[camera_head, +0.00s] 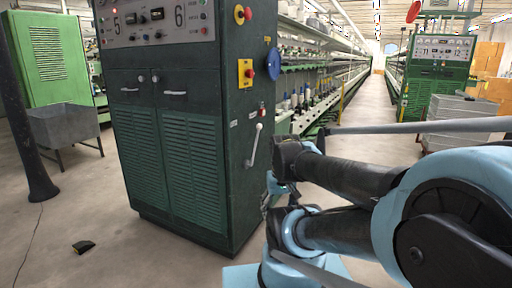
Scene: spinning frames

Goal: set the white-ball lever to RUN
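The white-ball lever (254,146) is on the narrow right side of the dark green machine cabinet (188,120). Its white ball is at the top and its pale rod slants down and slightly left to its lower end. Small pale label plates (235,124) sit above and left of it; their words are too small to read, so I cannot tell which mark the lever points at. My gripper (275,186) seems to be the small dark and blue part just right of and below the lever, apart from it in the picture. My own arm links partly hide it, and its fingers are unclear.
A yellow plate with a red button (247,73) and a blue disc (273,64) are above the lever. Spinning frames (310,100) run behind. A grey bin (65,126) and dark post (22,120) stand left. A small dark scrap (83,247) lies on open floor.

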